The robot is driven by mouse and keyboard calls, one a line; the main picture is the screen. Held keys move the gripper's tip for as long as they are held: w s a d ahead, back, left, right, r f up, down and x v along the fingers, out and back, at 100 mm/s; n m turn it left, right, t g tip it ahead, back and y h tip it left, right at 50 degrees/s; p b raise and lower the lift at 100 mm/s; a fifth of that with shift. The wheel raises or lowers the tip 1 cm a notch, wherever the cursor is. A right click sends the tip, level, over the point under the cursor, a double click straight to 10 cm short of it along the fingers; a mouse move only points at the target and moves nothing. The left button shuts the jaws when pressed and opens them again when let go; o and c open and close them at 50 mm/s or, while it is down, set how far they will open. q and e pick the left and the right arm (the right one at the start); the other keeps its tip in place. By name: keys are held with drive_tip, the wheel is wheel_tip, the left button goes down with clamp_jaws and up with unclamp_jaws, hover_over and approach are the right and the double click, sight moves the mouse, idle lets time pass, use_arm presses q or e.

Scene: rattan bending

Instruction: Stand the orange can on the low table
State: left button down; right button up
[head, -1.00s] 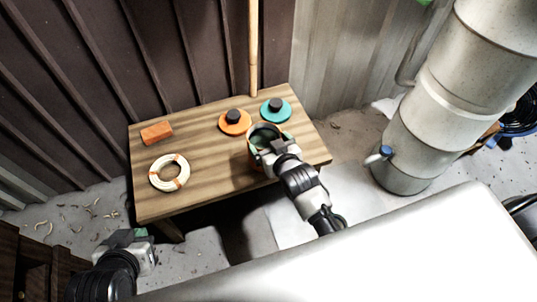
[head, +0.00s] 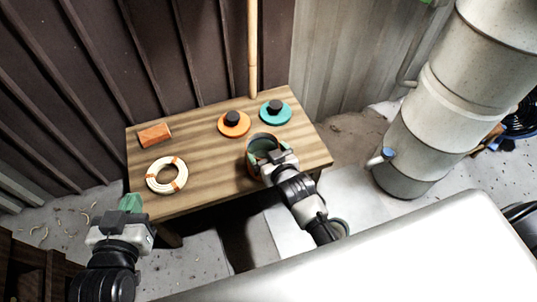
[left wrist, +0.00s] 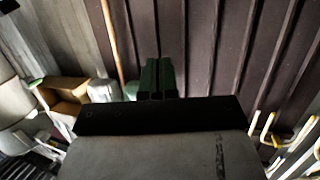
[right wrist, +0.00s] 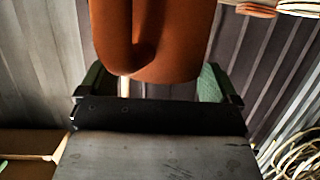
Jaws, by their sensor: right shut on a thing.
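The orange can (head: 254,160) is held by my right gripper (head: 268,160) over the front right part of the low wooden table (head: 205,185). Its open round top faces up. In the right wrist view the can (right wrist: 150,35) fills the space between the green fingers. The gripper and arm hide much of the can in the head view, so I cannot tell whether its base touches the tabletop. My left gripper (head: 130,203) is beside the table's front left corner. In the left wrist view its green fingers (left wrist: 158,78) are together with nothing between them.
On the table lie a cream ring with orange bands (head: 152,181), an orange block (head: 154,135), an orange lid (head: 223,129) and a teal lid (head: 286,113) with dark knobs. A pole (head: 253,50) stands behind. A metal cylinder (head: 410,150) stands to the right.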

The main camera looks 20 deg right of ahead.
drive_tip(key=shift+r, duration=0.1)
drive_tip(key=o, duration=1.5)
drive_tip(key=shift+f, duration=0.25)
use_arm(q)
drive_tip(key=shift+r, duration=0.1)
use_arm(e)
drive_tip(key=shift+r, duration=0.15)
use_arm(q)
drive_tip(key=s+a+f+g+y+p, duration=0.2)
drive_tip(key=s+a+f+g+p, duration=0.1)
drive_tip(key=s+f+g, duration=0.4)
drive_tip(key=shift+s+a+f+n+g+y+p, duration=0.15)
drive_tip(key=shift+s+a+n+g+y+p, duration=0.35)
drive_tip(key=shift+s+g, duration=1.1)
use_arm(e)
drive_tip(key=shift+v, duration=6)
use_arm(q)
drive_tip(key=shift+s+a, duration=0.15)
use_arm(e)
drive_tip(key=shift+a, duration=0.15)
